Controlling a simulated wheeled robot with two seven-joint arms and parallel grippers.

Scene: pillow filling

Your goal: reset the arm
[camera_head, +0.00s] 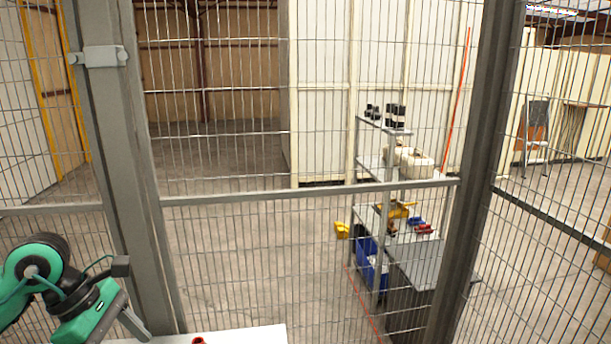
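A green and black jointed arm (62,290) stands at the lower left, with a grey and black end part beside the fence post. No pillow or filling is in view.
A wire mesh fence with grey posts (118,170) and a crossbar spans the view. A white surface (240,335) with a small red thing (198,341) shows at the bottom edge. Behind the fence stand a shelf rack (398,187) with several items and open concrete floor.

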